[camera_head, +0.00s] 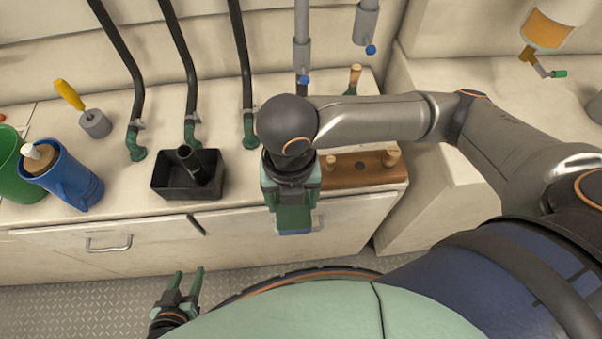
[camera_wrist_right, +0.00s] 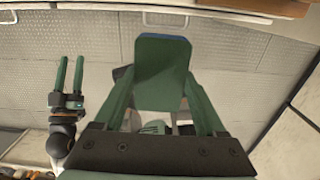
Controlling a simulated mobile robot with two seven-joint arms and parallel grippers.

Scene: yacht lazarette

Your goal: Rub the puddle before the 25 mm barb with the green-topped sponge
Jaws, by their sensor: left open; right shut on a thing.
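My right gripper (camera_head: 293,212) is shut on the green-topped sponge (camera_head: 295,226), held in front of the counter's front edge. In the right wrist view the sponge (camera_wrist_right: 163,75) shows a green face and a blue far edge between the fingers. My left gripper (camera_head: 187,284) is open and empty, low over the floor; it also shows in the right wrist view (camera_wrist_right: 68,85). Three green barbs with black hoses stand on the counter: a left one (camera_head: 135,143), a middle one (camera_head: 191,132) and a right one (camera_head: 249,130). I cannot read their sizes. I cannot make out a puddle.
A black tray (camera_head: 160,188) with a black part in it stands before the middle barb. A blue cup (camera_head: 75,185), a green cup (camera_head: 8,165) and a yellow-handled tool (camera_head: 80,105) are at left. A wooden block with pegs (camera_head: 350,175) is at right.

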